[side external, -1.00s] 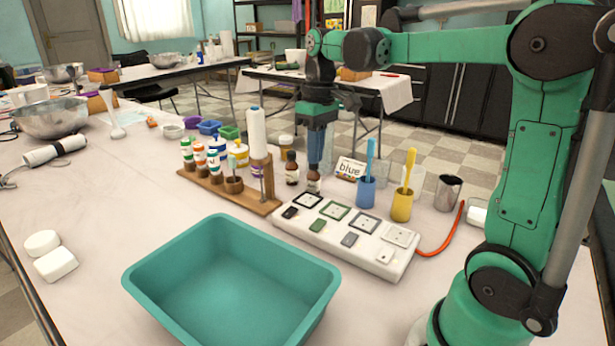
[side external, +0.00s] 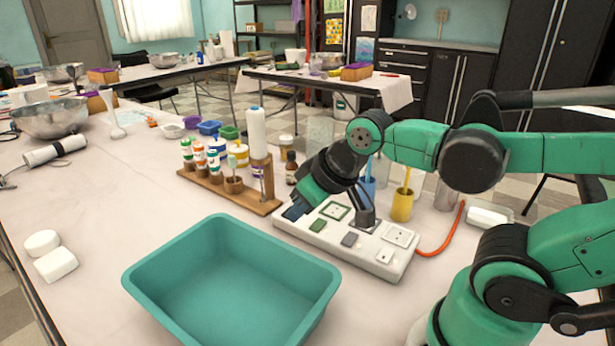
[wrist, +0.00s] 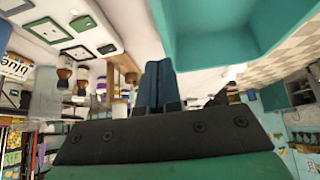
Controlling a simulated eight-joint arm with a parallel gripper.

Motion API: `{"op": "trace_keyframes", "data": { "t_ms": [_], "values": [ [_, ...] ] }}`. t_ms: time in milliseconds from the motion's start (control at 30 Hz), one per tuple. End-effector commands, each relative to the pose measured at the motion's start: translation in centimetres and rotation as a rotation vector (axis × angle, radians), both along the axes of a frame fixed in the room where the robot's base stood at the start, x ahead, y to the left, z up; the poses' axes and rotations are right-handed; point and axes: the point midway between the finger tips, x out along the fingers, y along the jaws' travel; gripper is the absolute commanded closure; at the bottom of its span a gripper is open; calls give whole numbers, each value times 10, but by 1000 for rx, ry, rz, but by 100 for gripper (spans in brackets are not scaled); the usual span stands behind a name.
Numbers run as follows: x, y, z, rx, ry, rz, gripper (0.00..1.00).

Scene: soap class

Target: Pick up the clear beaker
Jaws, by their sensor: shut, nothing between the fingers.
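My gripper (side external: 297,211) is low over the left end of the white switch panel, tilted, its fingers pointing down and left. In the wrist view its blue fingers (wrist: 162,84) are together with nothing between them. A faint, see-through shape (side external: 320,131) stands behind my wrist in the side view and may be the clear beaker; its outline is hard to make out and its lower part is hidden. My gripper is apart from it, nearer the camera.
The white switch panel (side external: 375,252) lies under my arm. A teal tub (side external: 230,285) stands in front. A wooden rack (side external: 228,190) with bottles is to the left. A yellow cup (side external: 402,205) and a blue cup (side external: 367,190) stand behind the panel.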

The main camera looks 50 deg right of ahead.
Motion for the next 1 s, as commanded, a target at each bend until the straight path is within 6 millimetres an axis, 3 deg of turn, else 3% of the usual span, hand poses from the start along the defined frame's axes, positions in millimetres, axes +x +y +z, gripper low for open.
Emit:
{"op": "trace_keyframes", "data": {
  "t_ms": [467, 700, 767, 1000],
  "values": [
    [-2, 3, -3, 5, -24, 1, 100],
    [-2, 3, -3, 5, -23, 1, 35],
    [-2, 3, -3, 5, -23, 2, 21],
    [-2, 3, -3, 5, -23, 1, 21]
  ]
}}
